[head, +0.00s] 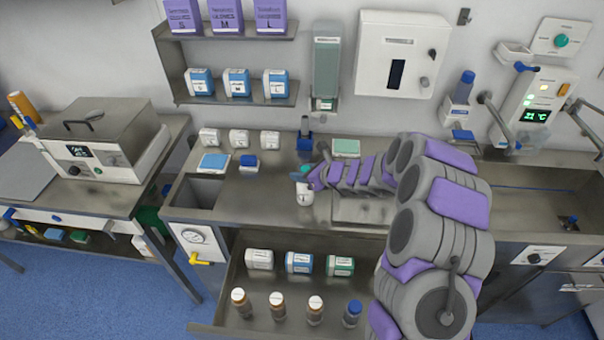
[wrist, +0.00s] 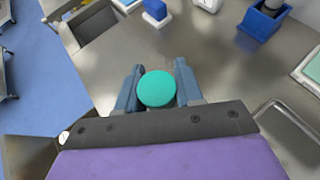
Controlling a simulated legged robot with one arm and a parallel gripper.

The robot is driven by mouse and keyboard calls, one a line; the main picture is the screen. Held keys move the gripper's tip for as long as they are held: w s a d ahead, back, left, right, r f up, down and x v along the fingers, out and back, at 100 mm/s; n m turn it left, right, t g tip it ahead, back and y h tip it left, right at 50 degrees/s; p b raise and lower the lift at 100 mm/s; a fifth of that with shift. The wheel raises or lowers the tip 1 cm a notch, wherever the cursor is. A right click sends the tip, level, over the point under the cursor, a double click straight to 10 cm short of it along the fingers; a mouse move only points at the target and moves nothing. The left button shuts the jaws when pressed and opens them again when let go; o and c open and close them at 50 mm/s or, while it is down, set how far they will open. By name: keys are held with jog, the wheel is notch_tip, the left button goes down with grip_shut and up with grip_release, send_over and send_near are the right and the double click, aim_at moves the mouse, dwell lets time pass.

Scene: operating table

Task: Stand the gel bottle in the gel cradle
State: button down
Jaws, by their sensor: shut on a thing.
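A white bottle with a teal cap (head: 306,194), which I take as the gel bottle, is upright at the counter's front part. My gripper (head: 303,178) is shut on it, and the arm reaches in from the right. In the wrist view the round teal cap (wrist: 157,88) sits between the two blue fingers of my gripper (wrist: 156,76); the bottle's body is hidden below it. I cannot tell whether its base touches the counter. A blue holder (head: 304,143) stands behind it on the counter, and the wrist view shows it at the top right (wrist: 258,25). I cannot tell which holder is the gel cradle.
A pale green-topped tray (head: 346,147) lies behind my arm. A blue-topped box (head: 214,162) and a small blue block (head: 248,163) lie left. An open sink (head: 200,190) is at the left end. A shelf below (head: 235,312) holds several bottles and boxes.

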jog(key=shift+a, duration=0.8)
jog(key=c, duration=1)
grip_release()
jog(key=shift+a+f, duration=0.1)
jog(key=shift+a, duration=0.4)
jog(key=shift+o, duration=1.4)
jog(key=shift+d+r, duration=0.25)
jog(key=shift+d, duration=0.9)
jog(key=shift+s+d+r, duration=0.25)
jog(key=shift+s+r, duration=0.15)
jog(key=shift+r, duration=0.05)
jog(key=p+v, duration=0.2)
jog(key=v, duration=0.9)
jog(key=s+a+r+n+g+y, duration=0.1)
jog(key=s+a+r+n+g, duration=0.2)
jog(key=s+a+r+n, duration=0.4)
jog(key=s+r+n+g+h, duration=0.1)
jog(key=s+r+n+g, duration=0.1)
jog(key=s+n, duration=0.45)
jog(key=s+r+n+g+h, duration=0.1)
jog(key=s+r+n+g, duration=0.15)
jog(key=s, duration=0.65)
jog(key=s+d+n+h, duration=0.4)
jog(key=s+d, duration=0.4)
jog(key=s, duration=0.2)
jog(key=s+d+n+g+h, duration=0.1)
jog(key=s+d+n+h, duration=0.4)
jog(key=s+d, duration=0.3)
jog(key=s, duration=0.3)
jog(key=shift+f, duration=0.2)
